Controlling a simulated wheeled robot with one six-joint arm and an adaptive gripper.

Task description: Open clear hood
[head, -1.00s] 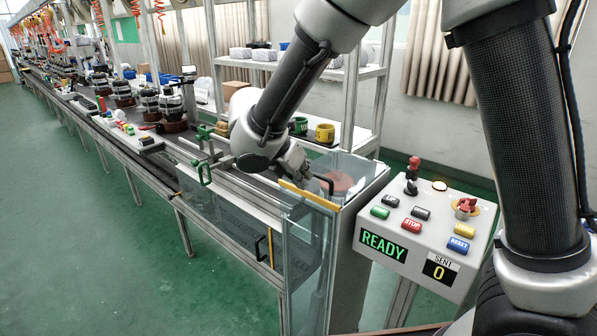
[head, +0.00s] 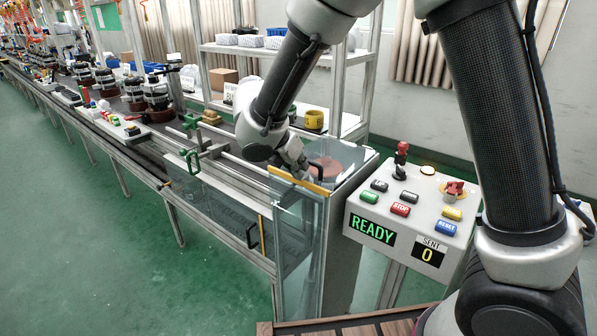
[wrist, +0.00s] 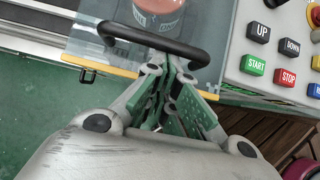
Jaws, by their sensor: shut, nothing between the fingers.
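The clear hood (head: 348,164) covers the end of the conveyor line, with a yellow strip (head: 298,180) along its front edge and a black handle on top. In the wrist view the black handle (wrist: 118,34) runs across the clear panel (wrist: 88,42), and it looks down. My gripper (head: 302,170) is at the handle in the head view. In the wrist view my gripper's green-padded fingers (wrist: 172,70) are shut and empty, with their tips at the handle bar. I cannot tell whether they touch it. A reddish round part (wrist: 158,18) shows under the clear panel.
A control box (head: 405,215) with a READY display and several buttons stands just right of the hood. A lower glass panel with a black handle (head: 253,237) is at the front. Wooden slats (head: 365,328) lie at the bottom. Green floor is free at left.

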